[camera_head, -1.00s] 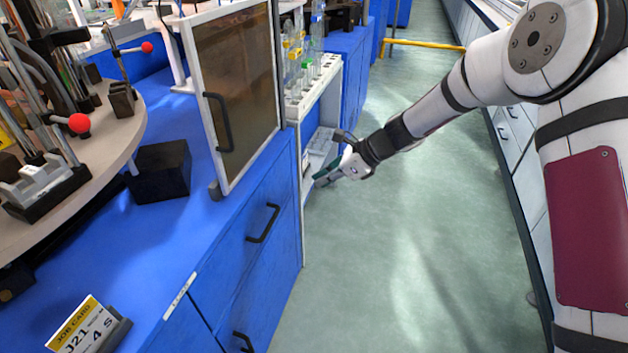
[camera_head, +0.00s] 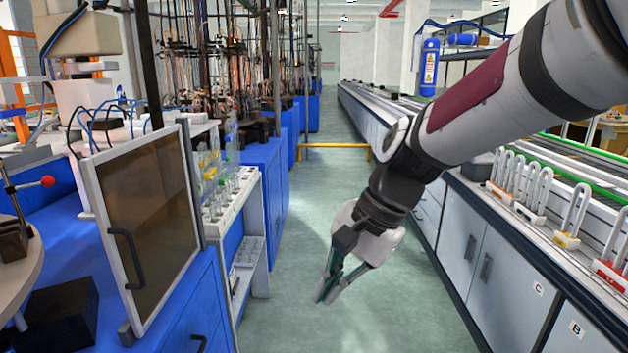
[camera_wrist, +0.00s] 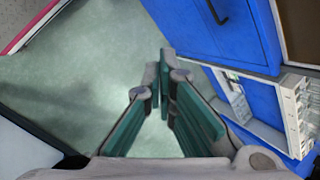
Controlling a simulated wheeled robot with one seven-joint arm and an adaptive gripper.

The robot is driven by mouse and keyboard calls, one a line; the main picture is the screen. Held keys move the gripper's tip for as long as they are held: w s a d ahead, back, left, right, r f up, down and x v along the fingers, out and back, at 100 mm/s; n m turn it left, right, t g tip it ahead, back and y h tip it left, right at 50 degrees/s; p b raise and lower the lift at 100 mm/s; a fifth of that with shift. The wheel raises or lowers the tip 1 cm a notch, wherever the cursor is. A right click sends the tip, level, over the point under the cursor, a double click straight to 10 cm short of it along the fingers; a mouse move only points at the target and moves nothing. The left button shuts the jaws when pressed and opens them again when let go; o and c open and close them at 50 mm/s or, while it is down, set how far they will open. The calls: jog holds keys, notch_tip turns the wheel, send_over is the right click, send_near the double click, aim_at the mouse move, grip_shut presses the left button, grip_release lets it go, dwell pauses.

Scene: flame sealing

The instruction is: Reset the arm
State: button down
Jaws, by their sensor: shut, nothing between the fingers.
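My gripper (camera_head: 326,297) hangs over the aisle between the blue benches and the grey cabinets, pointing down and a little to the left. My arm reaches in from the upper right of the head view. The green-padded fingers also show in the wrist view (camera_wrist: 164,88), where they come together at the tips. They are shut with nothing between them. The green floor (camera_head: 312,213) lies below them.
A blue bench (camera_head: 172,330) with a framed tinted door (camera_head: 150,215) and a white rack of vials (camera_head: 232,195) stands left. Grey cabinets (camera_head: 500,270) with a counter line the right. A yellow rail (camera_head: 335,146) crosses the aisle farther back. The aisle floor is clear.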

jog(key=s+d+r+n+t+h, duration=0.1)
jog(key=s+d+n+h, duration=0.25)
jog(key=s+d, duration=0.7)
jog(key=s+d+n+h, duration=0.2)
jog(key=s+d+n, duration=0.35)
jog(key=s, duration=0.85)
notch_tip(320, 180, up, 18)
jog(key=m+t+p, duration=0.1)
jog(key=t+p, duration=0.2)
jog(key=p, duration=1.3)
jog(key=shift+d+f, duration=0.25)
jog(key=shift+d, duration=0.1)
jog(key=shift+w+y, duration=0.15)
jog(key=shift+y, duration=0.1)
